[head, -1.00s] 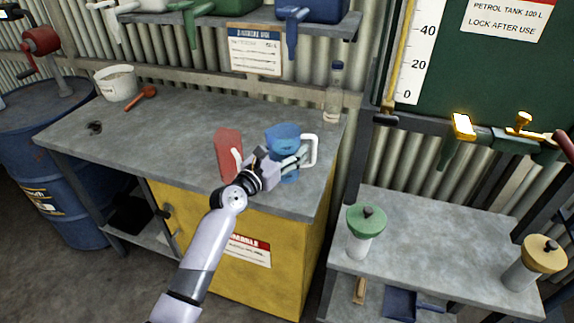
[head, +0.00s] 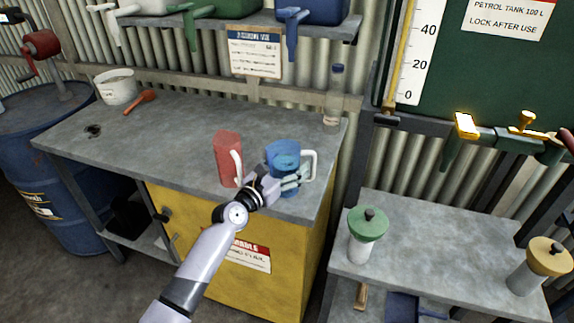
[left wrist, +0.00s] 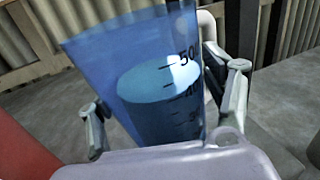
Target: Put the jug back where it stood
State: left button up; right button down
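The blue see-through jug (head: 283,152) has a white handle on its right and stands about upright at the bench's front right. My left gripper (head: 292,181) reaches it from the lower left, its fingers around the jug's body. In the left wrist view the jug (left wrist: 150,75) shows scale marks and blue liquid, with a finger of the left gripper (left wrist: 165,118) on each side. The left finger is close against the wall; contact on the right is hard to see. I cannot tell whether the jug's base touches the bench. My right gripper is out of view.
A red jug (head: 228,160) stands close left of the blue one on the grey bench (head: 180,130). A clear bottle (head: 334,98) stands at the back right. The bench's middle is clear.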

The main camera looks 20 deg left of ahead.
pick_arm(q)
jog(key=shift+o, duration=0.3)
jog(key=shift+r, duration=0.15)
jog(key=v, duration=1.2)
